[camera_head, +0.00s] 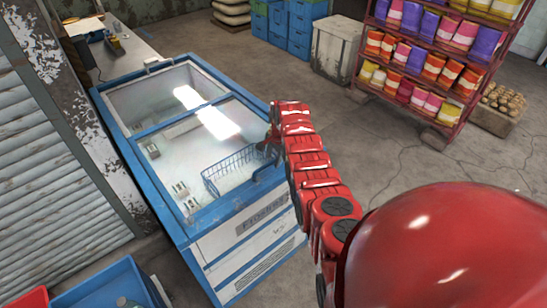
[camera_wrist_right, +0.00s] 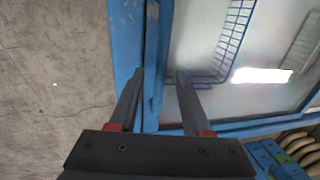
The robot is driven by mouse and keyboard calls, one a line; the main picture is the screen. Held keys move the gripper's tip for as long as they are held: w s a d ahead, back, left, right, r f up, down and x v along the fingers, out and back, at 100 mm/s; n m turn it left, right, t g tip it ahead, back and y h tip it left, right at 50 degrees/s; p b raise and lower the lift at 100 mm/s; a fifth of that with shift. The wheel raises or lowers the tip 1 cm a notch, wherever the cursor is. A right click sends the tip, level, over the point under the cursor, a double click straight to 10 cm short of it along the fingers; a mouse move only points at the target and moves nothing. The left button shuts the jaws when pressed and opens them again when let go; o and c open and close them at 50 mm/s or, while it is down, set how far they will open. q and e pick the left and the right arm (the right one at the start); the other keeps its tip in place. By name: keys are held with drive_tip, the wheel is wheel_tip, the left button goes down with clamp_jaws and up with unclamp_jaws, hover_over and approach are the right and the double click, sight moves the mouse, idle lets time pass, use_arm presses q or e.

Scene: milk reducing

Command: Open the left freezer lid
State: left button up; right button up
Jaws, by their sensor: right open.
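The chest freezer (camera_head: 205,225) has a blue frame and two glass lid panels. One panel (camera_head: 155,90) is toward the back and one (camera_head: 195,150) toward the front; both look closed. I see a wire basket and a few small items through the glass. My right gripper (camera_head: 268,143) is at the freezer's right edge, partly hidden by my red arm. In the right wrist view the open fingers (camera_wrist_right: 160,78) straddle a narrow blue bar (camera_wrist_right: 152,50) at the edge of the glass. Contact with it cannot be told. My left gripper is out of view.
A blue bin (camera_head: 100,285) stands at the lower left, next to a shutter wall (camera_head: 50,170). A counter (camera_head: 115,50) is behind the freezer. Blue crates (camera_head: 300,30), a pale box (camera_head: 337,48) and a stocked red rack (camera_head: 425,65) stand at the back.

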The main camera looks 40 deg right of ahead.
clamp_jaws()
idle(1.4)
